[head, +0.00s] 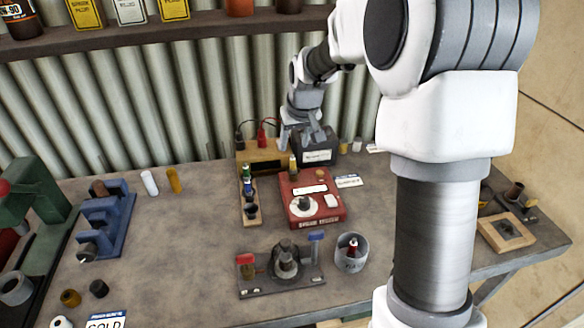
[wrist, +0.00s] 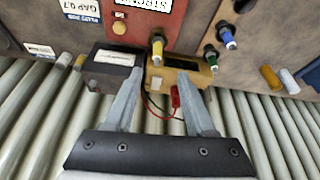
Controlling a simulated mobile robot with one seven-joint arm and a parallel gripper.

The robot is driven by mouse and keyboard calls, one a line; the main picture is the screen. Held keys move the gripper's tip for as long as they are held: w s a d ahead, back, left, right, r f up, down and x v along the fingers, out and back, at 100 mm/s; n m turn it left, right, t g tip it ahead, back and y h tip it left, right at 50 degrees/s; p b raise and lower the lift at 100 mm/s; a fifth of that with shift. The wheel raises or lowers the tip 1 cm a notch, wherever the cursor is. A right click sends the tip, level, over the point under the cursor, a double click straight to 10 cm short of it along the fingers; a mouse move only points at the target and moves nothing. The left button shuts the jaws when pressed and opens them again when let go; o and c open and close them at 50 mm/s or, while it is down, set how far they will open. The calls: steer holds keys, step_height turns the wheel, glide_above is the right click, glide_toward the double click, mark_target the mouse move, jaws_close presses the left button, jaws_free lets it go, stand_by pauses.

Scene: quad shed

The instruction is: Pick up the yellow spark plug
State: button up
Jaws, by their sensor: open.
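The yellow spark plug (head: 293,166) stands at the back left of the red tester box (head: 335,205). In the wrist view the yellow spark plug (wrist: 157,46) shows upright, with a pale tip, just past the gap between my fingers. My gripper (head: 300,138) is open above the back of the bench, behind the plug. In the wrist view its two fingers (wrist: 160,76) are apart with nothing between them, over the tan box (wrist: 168,68). The fingertips appear clear of the plug.
A dark labelled box (head: 318,155) stands right of the plug. A wooden rack (head: 251,216) with blue and green plugs is to the left. A red clip and black lead (wrist: 175,97) lie beneath my fingers. The corrugated wall (head: 150,115) is close behind.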

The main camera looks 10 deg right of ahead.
mark_target(293, 158)
steer(key=x, duration=0.4)
steer(key=shift+f, duration=0.1)
steer(key=shift+d+x, duration=0.15)
steer(key=shift+x, duration=1.15)
steer(key=shift+d+x, duration=0.1)
steer(key=shift+x, duration=1.2)
jaws_close()
